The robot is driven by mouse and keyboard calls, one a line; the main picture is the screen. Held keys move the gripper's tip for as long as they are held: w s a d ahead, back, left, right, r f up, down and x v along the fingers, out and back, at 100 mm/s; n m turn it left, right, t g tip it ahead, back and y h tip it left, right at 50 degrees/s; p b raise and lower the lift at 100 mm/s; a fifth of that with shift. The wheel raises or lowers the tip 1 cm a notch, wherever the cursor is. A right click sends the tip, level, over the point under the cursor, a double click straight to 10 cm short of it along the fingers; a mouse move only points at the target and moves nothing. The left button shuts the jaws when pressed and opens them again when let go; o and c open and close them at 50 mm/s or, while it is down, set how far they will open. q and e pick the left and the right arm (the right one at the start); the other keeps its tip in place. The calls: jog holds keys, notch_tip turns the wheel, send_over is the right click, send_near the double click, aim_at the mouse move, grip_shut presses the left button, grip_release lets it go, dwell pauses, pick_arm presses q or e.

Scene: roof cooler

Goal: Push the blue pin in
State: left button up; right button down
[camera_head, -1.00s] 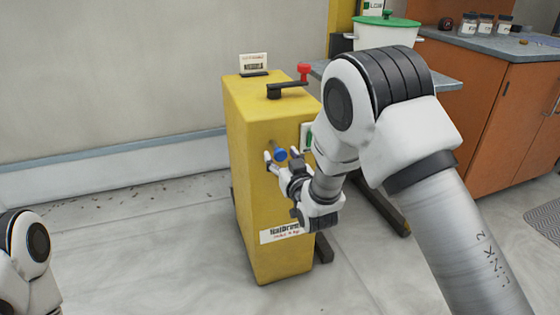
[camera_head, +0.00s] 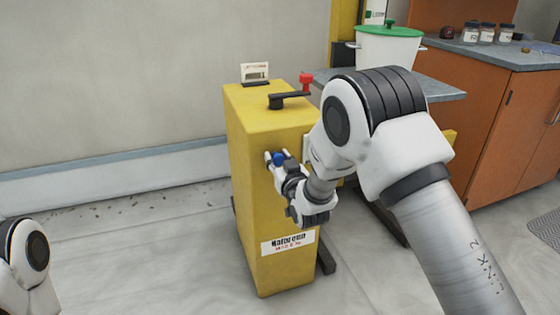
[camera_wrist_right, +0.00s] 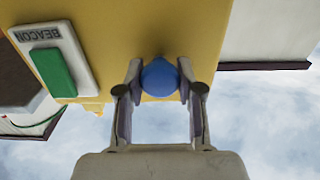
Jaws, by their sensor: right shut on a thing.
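The blue pin (camera_head: 279,159) has a round knob and sits at the front face of the yellow cabinet (camera_head: 262,215). It also shows in the right wrist view (camera_wrist_right: 159,77), against the yellow face. My right gripper (camera_head: 276,158) is shut on the blue pin, with one finger on each side of the knob; the fingers show in the wrist view too (camera_wrist_right: 159,88). The pin's shaft is hidden behind the knob. My left gripper is out of view; only part of my left arm shows at the lower left.
A green switch (camera_wrist_right: 53,71) labelled BEACON is beside the pin. A white pot with a green lid (camera_head: 390,45) stands on the grey shelf behind. Floor at left is clear.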

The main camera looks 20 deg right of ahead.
jog(key=shift+w+r, duration=0.1)
jog(key=shift+w, duration=0.05)
jog(key=c, duration=0.8)
grip_release()
jog(key=shift+o, duration=0.2)
jog(key=s, duration=1.2)
jog(key=shift+d, duration=0.2)
